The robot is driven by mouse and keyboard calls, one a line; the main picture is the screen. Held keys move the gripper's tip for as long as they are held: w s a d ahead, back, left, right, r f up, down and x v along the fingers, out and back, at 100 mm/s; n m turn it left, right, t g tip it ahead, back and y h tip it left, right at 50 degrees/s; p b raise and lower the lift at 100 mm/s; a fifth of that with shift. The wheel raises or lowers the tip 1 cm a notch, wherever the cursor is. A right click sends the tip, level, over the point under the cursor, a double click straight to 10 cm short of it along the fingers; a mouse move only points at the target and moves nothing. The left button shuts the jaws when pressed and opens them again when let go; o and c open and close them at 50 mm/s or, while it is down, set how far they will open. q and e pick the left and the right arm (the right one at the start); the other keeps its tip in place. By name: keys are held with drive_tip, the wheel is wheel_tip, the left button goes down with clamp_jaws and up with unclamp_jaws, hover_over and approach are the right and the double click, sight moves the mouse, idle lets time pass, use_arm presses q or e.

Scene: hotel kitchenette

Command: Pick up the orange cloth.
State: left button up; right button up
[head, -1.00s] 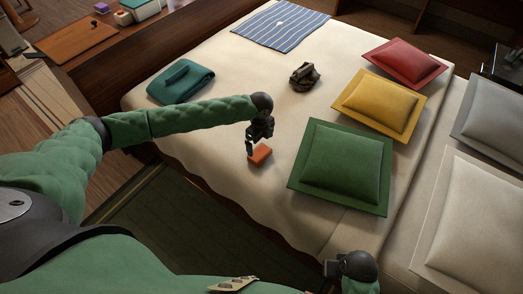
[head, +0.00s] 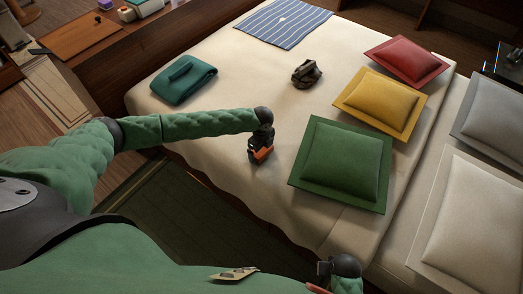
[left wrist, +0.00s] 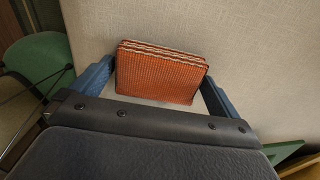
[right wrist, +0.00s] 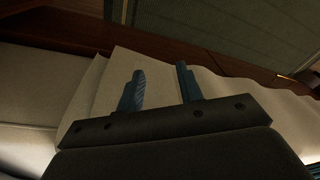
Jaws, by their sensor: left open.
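The orange cloth (head: 262,155) is a small folded block on the cream bed cover, near the bed's front edge. It also shows in the left wrist view (left wrist: 160,73), with its layered folded edge at the top. My left gripper (head: 259,153) is right over the cloth in the head view and partly hides it. In the left wrist view its blue fingers (left wrist: 155,88) stand apart, one on each side of the cloth. My right gripper (head: 325,279) is low, by the bed's front edge. Its blue fingers (right wrist: 160,83) are apart with nothing between them.
A green pillow (head: 340,165) lies just right of the cloth, with yellow (head: 382,101) and red (head: 406,61) pillows beyond. A dark crumpled item (head: 306,73), a teal folded cloth (head: 184,80) and a striped cloth (head: 283,24) lie further back. Bare bed cover (head: 230,85) lies behind my left gripper.

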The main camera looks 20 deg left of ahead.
sight(262, 150)
use_arm(q)
drive_tip(key=shift+f, duration=0.1)
drive_tip(key=shift+c, duration=0.2)
drive_tip(key=c, duration=0.7)
drive_tip(key=shift+o, duration=0.2)
use_arm(e)
drive_tip(key=shift+f, duration=0.1)
use_arm(q)
drive_tip(key=shift+r, duration=0.4)
drive_tip(key=r+b, duration=0.1)
drive_tip(key=r, duration=0.2)
drive_tip(key=shift+s+d+r+b, duration=0.15)
drive_tip(key=shift+d+r+b, duration=0.1)
drive_tip(key=shift+b, duration=0.15)
drive_tip(key=s+d+r+b, duration=0.2)
drive_tip(key=s+d+r, duration=0.4)
drive_tip(key=s+d, duration=0.1)
drive_tip(key=shift+s+r, duration=0.4)
drive_tip(key=shift+s, duration=0.45)
use_arm(e)
wheel_tip(262, 150, up, 17)
drive_tip(key=s, duration=0.1)
drive_tip(key=shift+s+f, duration=0.2)
